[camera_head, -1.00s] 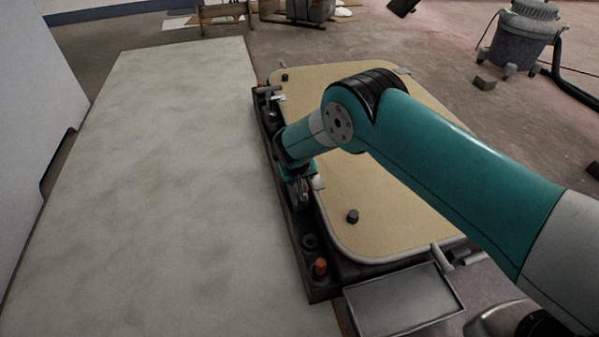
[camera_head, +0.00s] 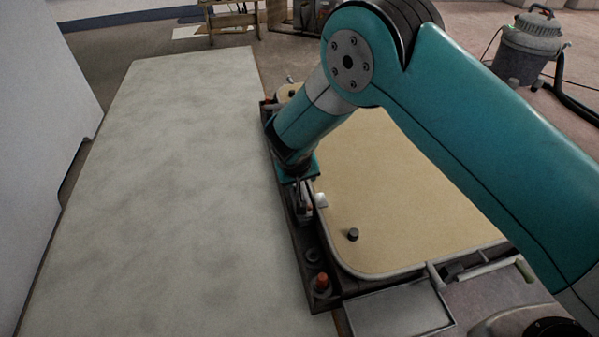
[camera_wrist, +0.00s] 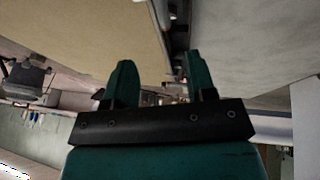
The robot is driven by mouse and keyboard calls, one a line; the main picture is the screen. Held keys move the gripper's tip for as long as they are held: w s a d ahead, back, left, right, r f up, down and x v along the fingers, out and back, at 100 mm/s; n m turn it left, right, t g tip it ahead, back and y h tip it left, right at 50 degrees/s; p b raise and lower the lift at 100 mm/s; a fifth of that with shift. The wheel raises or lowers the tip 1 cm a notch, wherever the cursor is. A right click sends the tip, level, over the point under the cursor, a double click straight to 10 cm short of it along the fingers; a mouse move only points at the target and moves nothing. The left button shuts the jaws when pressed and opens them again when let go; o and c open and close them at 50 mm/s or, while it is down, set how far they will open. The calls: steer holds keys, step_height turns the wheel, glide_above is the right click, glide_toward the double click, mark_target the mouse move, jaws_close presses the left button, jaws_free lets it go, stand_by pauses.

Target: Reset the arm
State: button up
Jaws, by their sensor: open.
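My arm reaches in from the right in the head view, over the tan board. My gripper (camera_head: 305,210) points down above the dark tray (camera_head: 285,215) along the board's left edge. In the wrist view, the two green fingers of my gripper (camera_wrist: 158,82) stand apart with nothing between them. A small dark knob (camera_head: 353,235) sits on the tan board (camera_head: 390,190) near its front left corner. An orange-topped piece (camera_head: 322,282) stands at the tray's near end.
A long pale panel (camera_head: 160,190) lies left of the tray and is bare. A shallow grey tray (camera_head: 400,312) sits at the front. A shop vacuum (camera_head: 525,50) with a hose stands at the back right. A white wall (camera_head: 45,140) rises at the left.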

steer(key=shift+r, duration=0.1)
stand_by(0.4)
steer(key=s+d+r+g+y, duration=0.1)
steer(key=s+d+r, duration=0.1)
steer(key=s+r, duration=0.35)
steer(key=s+d+r+n+g+y, duration=0.1)
steer(key=s+d+r, duration=0.15)
steer(key=r, duration=0.65)
steer(key=s+d+r+g+y, duration=0.1)
steer(key=s+d+r, duration=0.15)
steer(key=r, duration=0.45)
steer(key=s+d+r+n+g+y, duration=0.1)
steer(key=s+d+r, duration=0.15)
steer(key=s, duration=0.45)
steer(key=s+d+r+n+y, duration=0.1)
steer(key=s+r, duration=0.3)
steer(key=s, duration=0.3)
steer(key=s+d+r+n+g, duration=0.1)
steer(key=s+d+r+n, duration=0.15)
steer(key=s, duration=0.45)
step_height(320, 180, up, 39)
steer(key=m+p, duration=0.1)
steer(key=p, duration=3.7)
steer(key=shift+a+f, duration=0.2)
steer(key=shift+a, duration=0.1)
